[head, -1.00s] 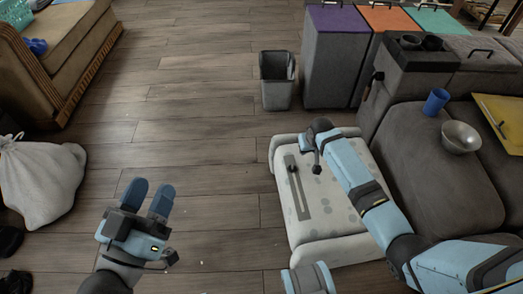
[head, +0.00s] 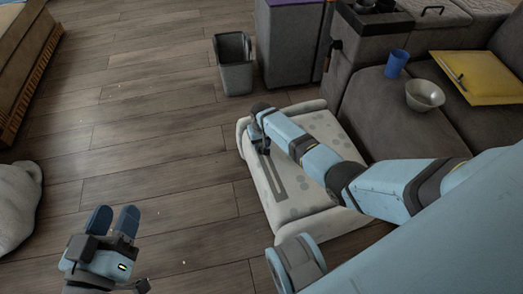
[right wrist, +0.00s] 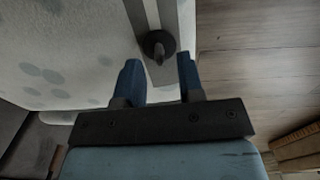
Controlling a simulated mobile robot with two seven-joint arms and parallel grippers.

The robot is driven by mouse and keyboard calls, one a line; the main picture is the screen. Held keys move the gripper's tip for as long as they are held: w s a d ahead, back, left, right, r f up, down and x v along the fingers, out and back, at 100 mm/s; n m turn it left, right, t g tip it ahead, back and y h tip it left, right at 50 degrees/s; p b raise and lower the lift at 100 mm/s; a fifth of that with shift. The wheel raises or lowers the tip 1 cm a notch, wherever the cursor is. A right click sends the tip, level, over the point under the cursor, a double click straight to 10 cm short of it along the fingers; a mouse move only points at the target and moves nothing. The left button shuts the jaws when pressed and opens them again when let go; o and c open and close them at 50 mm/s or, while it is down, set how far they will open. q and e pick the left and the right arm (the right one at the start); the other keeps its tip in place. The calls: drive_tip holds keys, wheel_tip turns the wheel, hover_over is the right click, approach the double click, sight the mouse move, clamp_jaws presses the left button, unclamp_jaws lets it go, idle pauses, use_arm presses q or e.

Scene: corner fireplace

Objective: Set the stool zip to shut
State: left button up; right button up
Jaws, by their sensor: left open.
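The stool (head: 296,206) is a low, cream, grey-spotted block with a straight grey zip track (head: 275,182) on top. In the right wrist view the dark round zip pull (right wrist: 158,45) sits near one end of the track (right wrist: 168,18). My right gripper (head: 262,145) is over the track's far end and hides the pull in the head view. In the right wrist view my right gripper (right wrist: 159,72) is open, with one finger to each side of the pull and gaps between. My left gripper (head: 113,214) is open and empty, over the floor left of the stool.
A grey bin (head: 234,65) stands on the floor behind the stool. A dark sofa (head: 395,120) with a blue cup (head: 396,63), a bowl (head: 424,95) and a yellow board (head: 478,78) is on the right. A pale sack (head: 17,205) lies at left. The floor between is clear.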

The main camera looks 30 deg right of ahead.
drive_tip(key=shift+f+b, duration=0.4)
drive_tip(key=shift+f, duration=0.75)
clamp_jaws()
